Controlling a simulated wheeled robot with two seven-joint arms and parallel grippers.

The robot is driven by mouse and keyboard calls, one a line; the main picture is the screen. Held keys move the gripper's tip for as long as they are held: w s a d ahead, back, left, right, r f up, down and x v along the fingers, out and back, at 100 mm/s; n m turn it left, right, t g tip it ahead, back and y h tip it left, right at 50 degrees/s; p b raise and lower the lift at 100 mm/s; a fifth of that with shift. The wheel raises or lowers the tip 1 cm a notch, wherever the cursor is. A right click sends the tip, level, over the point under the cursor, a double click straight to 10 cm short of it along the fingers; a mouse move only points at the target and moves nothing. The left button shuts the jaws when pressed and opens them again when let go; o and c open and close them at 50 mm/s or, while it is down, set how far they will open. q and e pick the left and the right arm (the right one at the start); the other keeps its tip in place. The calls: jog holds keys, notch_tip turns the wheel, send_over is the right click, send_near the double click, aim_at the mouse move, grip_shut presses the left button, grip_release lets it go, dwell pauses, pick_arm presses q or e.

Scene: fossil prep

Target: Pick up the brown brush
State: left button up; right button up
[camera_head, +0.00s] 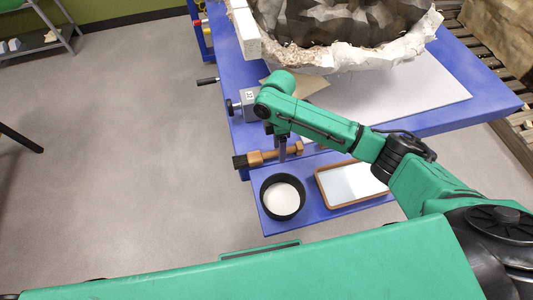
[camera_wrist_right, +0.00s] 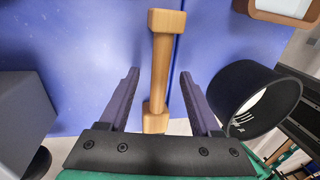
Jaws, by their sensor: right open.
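The bristles cannot be made out there. My right gripper (camera_wrist_right: 158,74) is open, one finger on each side of the handle, with gaps on both sides. In the head view the right gripper (camera_head: 283,153) points down over the brush's middle and hides part of it. My left gripper is out of view.
A black round bowl with white contents (camera_head: 301,199) and a wood-rimmed tray (camera_head: 323,195) stand near the brush. A grey vise-like block (camera_head: 248,100) sits on the blue table edge (camera_head: 480,110). A large jacketed fossil (camera_head: 310,62) lies behind.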

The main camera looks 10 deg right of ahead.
jog(key=shift+s+f, duration=0.1)
jog(key=shift+f, duration=0.15)
grip_shut()
dwell(1.2)
